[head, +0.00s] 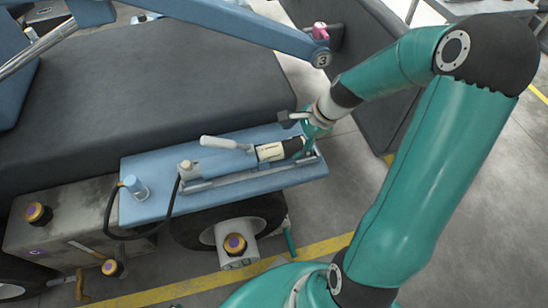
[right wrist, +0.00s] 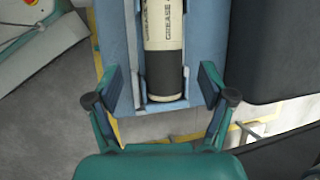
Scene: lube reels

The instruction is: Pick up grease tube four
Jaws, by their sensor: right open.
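A cream grease tube (head: 271,153) with a black end lies in a cradle on the blue shelf (head: 236,190) in the head view. In the right wrist view the tube (right wrist: 163,30) shows part of the word GREASE; I cannot read a number. My right gripper (head: 302,132) is at the black end of the tube in the head view. In the right wrist view the open fingers (right wrist: 160,82) stand apart on either side of that end, with nothing held. My left gripper is not in view.
A grey lever (head: 228,143) and a black hose (head: 177,195) adjoin the cradle on the left. A blue beam marked 3 (head: 250,28) runs above. A wheel (head: 205,225) is below the shelf, and dark panels (head: 130,90) stand behind. Open floor (head: 370,175) lies to the right.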

